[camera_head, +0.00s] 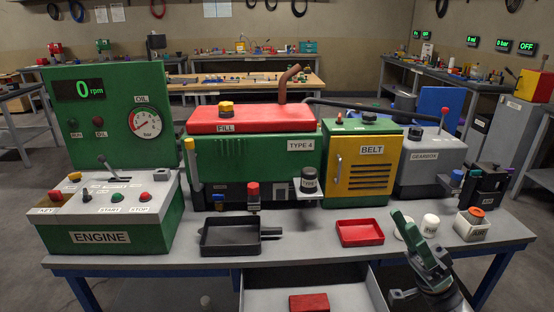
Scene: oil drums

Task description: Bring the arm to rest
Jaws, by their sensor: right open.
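My right gripper (418,240), dark grey and green, rises from the lower right over the front right edge of the workbench (200,262). Its jaws are open and nothing shows between them. It is in front of two white round-topped items, one of which (430,225) stands just right of it. My left gripper is not in view.
A red tray (360,232) lies left of my right gripper, and a black tray (230,236) farther left. A white jar with an orange cap (471,224) stands to the right. Below the bench front, an open drawer (345,297) holds a red block (309,303). The engine (255,160) fills the back.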

